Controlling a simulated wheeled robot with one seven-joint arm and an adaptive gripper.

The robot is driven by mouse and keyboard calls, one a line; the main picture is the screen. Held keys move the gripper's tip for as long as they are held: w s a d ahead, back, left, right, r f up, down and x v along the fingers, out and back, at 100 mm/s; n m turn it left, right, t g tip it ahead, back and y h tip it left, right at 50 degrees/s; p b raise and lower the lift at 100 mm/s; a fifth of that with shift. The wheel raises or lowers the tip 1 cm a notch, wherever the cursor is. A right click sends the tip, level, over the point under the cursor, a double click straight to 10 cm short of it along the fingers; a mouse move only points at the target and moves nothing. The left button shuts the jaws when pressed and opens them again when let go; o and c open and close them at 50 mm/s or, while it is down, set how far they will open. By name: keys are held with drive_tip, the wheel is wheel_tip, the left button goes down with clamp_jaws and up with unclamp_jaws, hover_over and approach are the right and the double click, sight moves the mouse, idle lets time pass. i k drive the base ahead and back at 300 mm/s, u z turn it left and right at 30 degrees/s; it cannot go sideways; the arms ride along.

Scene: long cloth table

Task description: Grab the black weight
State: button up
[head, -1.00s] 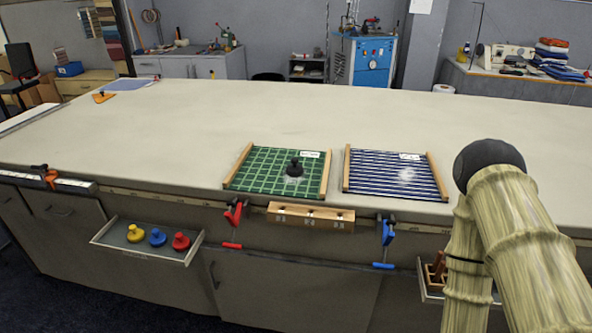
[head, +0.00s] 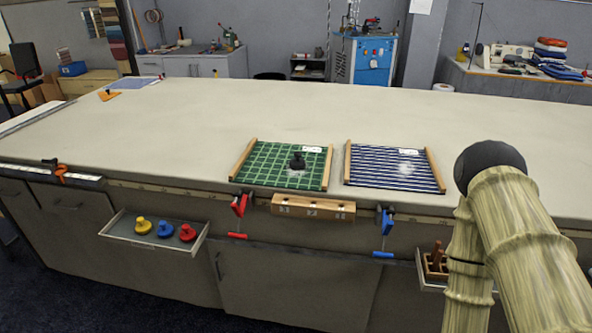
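The black weight (head: 297,161) stands upright on the green checked cloth (head: 262,172), which lies between two wooden side strips near the table's front edge. It has a knob on top and sits right of the cloth's middle. My arm, in a bamboo-textured covering, fills the lower right of the head view, well to the right of the weight. My gripper is out of the picture, so its state does not show.
A blue striped cloth (head: 395,168) lies right of the green one. A wooden block (head: 313,208), a red clamp (head: 239,206) and a blue clamp (head: 385,222) are on the front edge. A tray (head: 124,226) holds yellow, blue and red weights. The table (head: 230,110) behind is mostly clear.

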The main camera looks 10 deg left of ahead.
sight(297, 164)
drive_tip(key=k, duration=1.15)
drive_tip(key=u, duration=0.7)
drive_tip(key=i, duration=0.55)
drive_tip(key=u, duration=0.85)
drive_tip(key=i, duration=1.35)
drive_tip(key=z, duration=1)
drive_tip(key=i, duration=0.45)
drive_tip(key=z, duration=0.6)
